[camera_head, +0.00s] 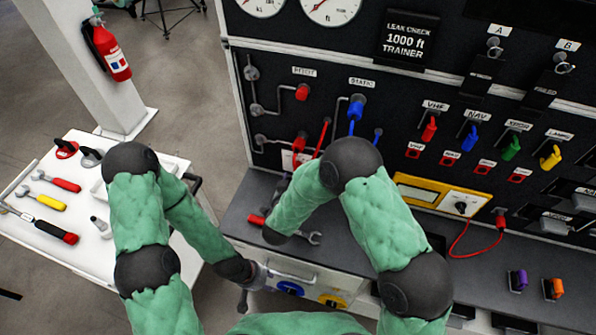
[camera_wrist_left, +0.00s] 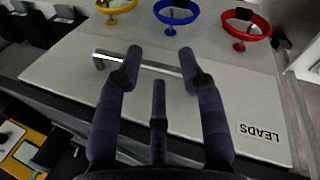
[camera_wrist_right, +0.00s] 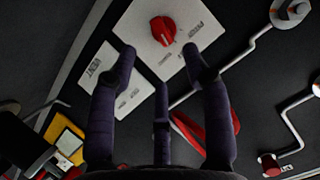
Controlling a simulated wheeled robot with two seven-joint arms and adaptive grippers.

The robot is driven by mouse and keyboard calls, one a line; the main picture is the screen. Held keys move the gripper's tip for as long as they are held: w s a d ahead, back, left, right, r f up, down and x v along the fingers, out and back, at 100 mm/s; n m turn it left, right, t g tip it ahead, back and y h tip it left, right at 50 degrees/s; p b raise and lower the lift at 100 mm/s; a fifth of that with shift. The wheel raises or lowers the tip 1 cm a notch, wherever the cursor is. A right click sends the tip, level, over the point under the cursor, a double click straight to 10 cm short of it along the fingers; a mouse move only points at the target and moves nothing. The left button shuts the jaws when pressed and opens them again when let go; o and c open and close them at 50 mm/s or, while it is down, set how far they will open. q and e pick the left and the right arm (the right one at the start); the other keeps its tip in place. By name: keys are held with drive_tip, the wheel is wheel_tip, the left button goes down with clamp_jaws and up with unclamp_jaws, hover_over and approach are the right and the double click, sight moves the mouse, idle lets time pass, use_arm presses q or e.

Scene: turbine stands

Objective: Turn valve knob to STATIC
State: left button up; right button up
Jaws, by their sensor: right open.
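The red valve knob (camera_wrist_right: 163,30) sits on a white plate (camera_wrist_right: 140,22) in the right wrist view. The lettering around it is turned and too small to read surely, so I cannot tell its setting. My right gripper (camera_wrist_right: 159,62) is open, its fingertips either side of and short of the knob, apparently not touching it. In the head view the knob (camera_head: 299,143) shows small beside my right arm, which hides much of that area. My left gripper (camera_head: 262,277) is low by the bench front. In the left wrist view it (camera_wrist_left: 160,53) is open by a drawer handle (camera_wrist_left: 150,65).
A blue STATIC port (camera_head: 356,106) and a red PITOT port (camera_head: 302,91) stick out above. A wrench (camera_head: 308,237) lies on the bench. A tool cart (camera_head: 25,235) stands left. Red tubing (camera_wrist_right: 205,130) lies near the right gripper's fingers.

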drive_tip(key=b+x, duration=0.1)
drive_tip(key=x, duration=0.6)
drive_tip(key=shift+s, duration=0.1)
drive_tip(key=shift+c, duration=0.3)
